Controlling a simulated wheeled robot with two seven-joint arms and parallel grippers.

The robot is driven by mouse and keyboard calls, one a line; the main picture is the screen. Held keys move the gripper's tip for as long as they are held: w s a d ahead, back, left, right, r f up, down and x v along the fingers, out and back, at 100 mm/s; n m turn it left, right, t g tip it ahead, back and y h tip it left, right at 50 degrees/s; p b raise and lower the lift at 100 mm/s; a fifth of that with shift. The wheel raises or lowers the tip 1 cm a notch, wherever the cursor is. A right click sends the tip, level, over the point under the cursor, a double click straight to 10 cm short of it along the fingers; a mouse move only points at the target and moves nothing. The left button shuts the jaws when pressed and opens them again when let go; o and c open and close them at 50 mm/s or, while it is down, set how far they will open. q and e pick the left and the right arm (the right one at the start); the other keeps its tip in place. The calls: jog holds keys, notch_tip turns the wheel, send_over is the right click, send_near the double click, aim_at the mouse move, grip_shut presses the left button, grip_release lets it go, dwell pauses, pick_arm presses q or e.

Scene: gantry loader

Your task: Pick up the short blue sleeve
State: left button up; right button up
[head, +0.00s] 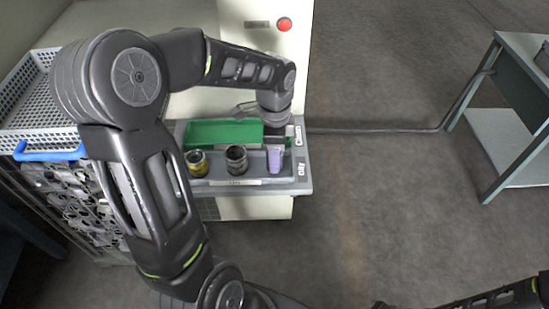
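I see no short blue sleeve clearly in the head view. A grey tray (222,183) on the machine's ledge holds three upright cylindrical parts: a yellowish one (197,168) at left, a dark grey one (236,163) in the middle and a lilac one (275,158) at right. A green tray (215,132) lies behind them. My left gripper (276,128) points down over the right end of the green tray. Its fingers are mostly hidden by my wrist, so I cannot tell what is between them. My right arm shows only at the bottom right edge; its gripper is out of view.
A white perforated basket (30,105) with a blue handle (48,155) stands at left above a rack of grey metal parts (85,205). A red button (284,24) is on the pale machine. A grey-green table (525,50) stands at right.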

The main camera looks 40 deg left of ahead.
pick_arm(q)
grip_shut()
dwell(0.3)
dwell(0.3)
notch_tip(320, 180, up, 10)
jog(key=shift+r, duration=0.1)
dwell(0.4)
dwell(0.5)
